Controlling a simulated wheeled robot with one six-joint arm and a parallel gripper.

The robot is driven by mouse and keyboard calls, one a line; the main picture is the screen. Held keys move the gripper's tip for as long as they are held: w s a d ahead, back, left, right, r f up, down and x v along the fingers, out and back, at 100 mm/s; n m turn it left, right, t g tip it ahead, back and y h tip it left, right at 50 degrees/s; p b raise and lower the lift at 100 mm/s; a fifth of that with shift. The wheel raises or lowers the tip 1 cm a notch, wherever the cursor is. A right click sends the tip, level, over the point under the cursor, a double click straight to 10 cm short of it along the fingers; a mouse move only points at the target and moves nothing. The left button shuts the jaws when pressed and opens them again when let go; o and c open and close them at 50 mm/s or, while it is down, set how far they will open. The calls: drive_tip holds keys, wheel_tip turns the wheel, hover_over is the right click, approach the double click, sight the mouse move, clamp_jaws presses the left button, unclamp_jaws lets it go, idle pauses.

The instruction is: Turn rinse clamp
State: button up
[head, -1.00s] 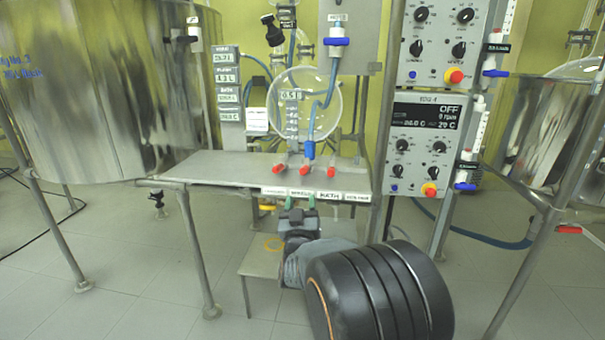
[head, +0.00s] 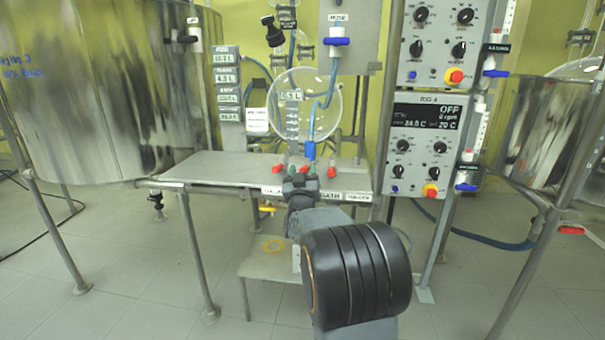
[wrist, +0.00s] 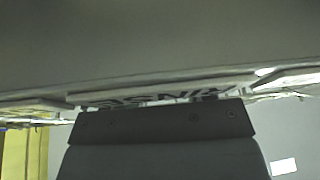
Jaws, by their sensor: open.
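My gripper (head: 299,181) is open at the front edge of the steel bench (head: 216,168), seen from behind in the head view. It covers the middle of the label row. In the wrist view a white label (wrist: 165,90) reads RINSE upside down, just beyond my gripper's dark body (wrist: 160,128); the fingertips do not show there. A red-handled clamp (head: 277,169) stands left of my gripper and another red clamp (head: 331,171) stands right of it. The middle clamp is mostly hidden behind my gripper, below the blue hose end (head: 309,150). I cannot tell whether the fingers touch anything.
A round glass flask (head: 328,92) stands above the bench. A large steel vessel (head: 95,95) is at left. The control panel (head: 427,145), reading OFF, is at right. A lower shelf (head: 268,262) is under the bench. Floor in front of the bench is clear at left.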

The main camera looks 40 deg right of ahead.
drive_tip(key=shift+c, duration=0.5)
clamp_jaws()
